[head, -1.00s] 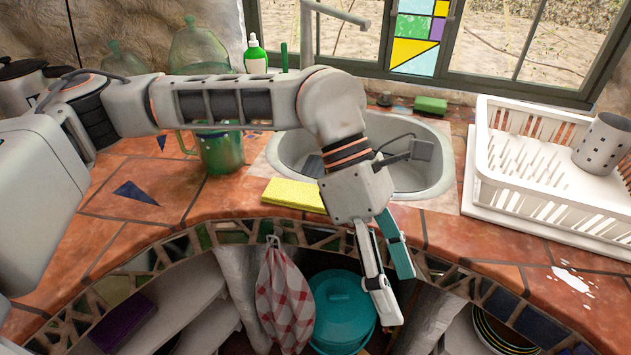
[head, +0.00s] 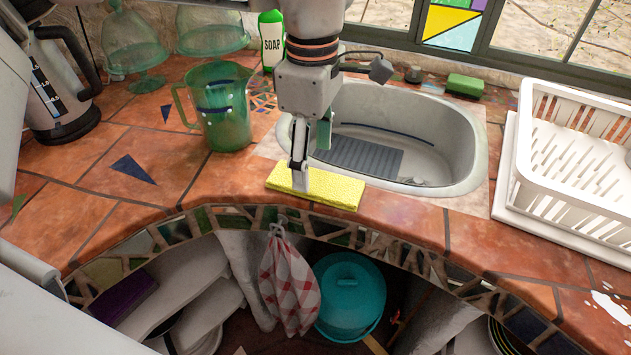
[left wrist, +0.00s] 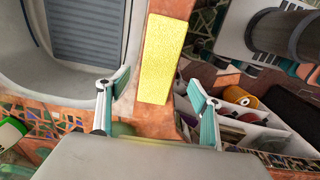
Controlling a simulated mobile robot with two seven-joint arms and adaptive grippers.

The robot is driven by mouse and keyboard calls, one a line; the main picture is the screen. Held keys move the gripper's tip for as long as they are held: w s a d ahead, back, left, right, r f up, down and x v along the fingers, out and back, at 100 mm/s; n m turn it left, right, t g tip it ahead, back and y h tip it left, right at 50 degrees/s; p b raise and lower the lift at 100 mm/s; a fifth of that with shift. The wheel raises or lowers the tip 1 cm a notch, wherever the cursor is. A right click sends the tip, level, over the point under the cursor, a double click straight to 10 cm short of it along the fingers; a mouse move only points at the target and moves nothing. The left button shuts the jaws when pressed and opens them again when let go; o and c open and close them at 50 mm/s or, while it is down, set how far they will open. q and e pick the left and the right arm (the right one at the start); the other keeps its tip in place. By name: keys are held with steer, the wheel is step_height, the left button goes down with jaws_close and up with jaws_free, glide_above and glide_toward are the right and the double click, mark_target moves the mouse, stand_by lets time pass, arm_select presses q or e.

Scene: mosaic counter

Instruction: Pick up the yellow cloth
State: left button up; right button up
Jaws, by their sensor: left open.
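The yellow cloth (head: 330,188) is a flat rectangular pad on the tiled counter, along the front edge just before the sink. My left gripper (head: 312,168) points down over the cloth's left part and covers a piece of it. In the left wrist view the cloth (left wrist: 162,58) lies ahead, between the lines of the two open fingers of the gripper (left wrist: 157,97). Nothing is between the fingers; whether they touch the counter is unclear. My right gripper does not show.
The sink (head: 458,150) is right behind the cloth. A green glass pitcher (head: 224,115) stands to the left, and a white dish rack (head: 560,212) to the right. A soap bottle (head: 271,42) and green sponge (head: 465,84) are behind. Open shelving lies below the counter edge.

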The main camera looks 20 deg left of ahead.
mark_target(315, 181)
arm_select(q)
step_height(315, 181, down, 4)
steer(key=shift+w+d+b, duration=0.1)
steer(key=shift+b, duration=0.25)
steer(key=shift+f, duration=0.4)
steer(key=shift+r, duration=0.1)
steer(key=shift+c, duration=0.8)
steer(key=c, duration=1)
steer(key=shift+r, duration=0.1)
steer(key=shift+r+p, duration=1.65)
steer(key=shift+r, duration=8.25)
